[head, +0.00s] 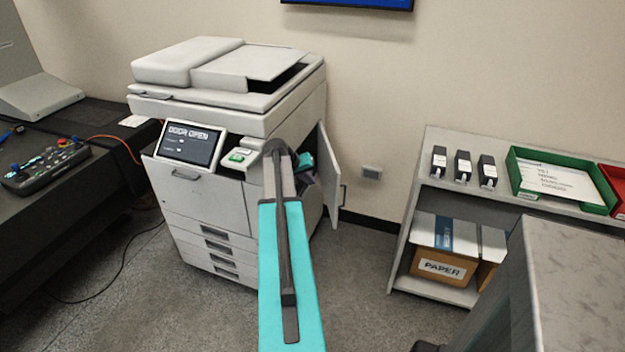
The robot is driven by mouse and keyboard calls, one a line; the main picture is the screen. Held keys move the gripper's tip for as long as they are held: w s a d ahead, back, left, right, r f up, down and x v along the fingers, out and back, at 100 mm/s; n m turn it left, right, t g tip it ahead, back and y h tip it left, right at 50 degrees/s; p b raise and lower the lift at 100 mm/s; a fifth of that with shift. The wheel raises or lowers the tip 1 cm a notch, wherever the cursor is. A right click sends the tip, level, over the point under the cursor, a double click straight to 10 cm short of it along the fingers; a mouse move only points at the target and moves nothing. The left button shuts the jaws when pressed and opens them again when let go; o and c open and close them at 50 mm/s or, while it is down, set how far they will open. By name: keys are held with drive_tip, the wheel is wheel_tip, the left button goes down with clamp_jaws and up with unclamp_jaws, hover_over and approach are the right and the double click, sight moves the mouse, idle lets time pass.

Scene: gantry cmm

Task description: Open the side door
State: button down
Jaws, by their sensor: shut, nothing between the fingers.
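The copier (205,205) stands against the wall. Its side door (331,185) is on the right side and stands swung outward, with a dark opening between it and the body. The copier's screen (188,145) reads "DOOR OPEN". My arm reaches up from the bottom of the head view to the copier's right front corner. My gripper (307,178) is at the opening, between the body and the inner face of the door. It is shut and empty, and partly hidden behind my arm. I cannot tell whether it touches the door.
A shelf (440,195) at right holds small dark bottles (463,165), a green tray (515,180) and a paper box (442,265). A dark bench (75,180) with a control panel (45,165) is at left. Floor is clear between copier and shelf.

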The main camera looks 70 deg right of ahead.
drive_tip(key=p, duration=0.2)
approach(334, 190)
wheel_tip(334, 190, down, 4)
drive_tip(key=w, duration=0.3)
drive_tip(key=shift+s+d+p, duration=0.2)
drive_tip(key=shift+s+d, duration=0.5)
drive_tip(key=shift+s, duration=0.15)
drive_tip(key=shift+s+d+p, duration=0.15)
drive_tip(key=shift+s+d, duration=0.55)
drive_tip(key=shift+s, duration=0.2)
drive_tip(key=shift+s, duration=0.1)
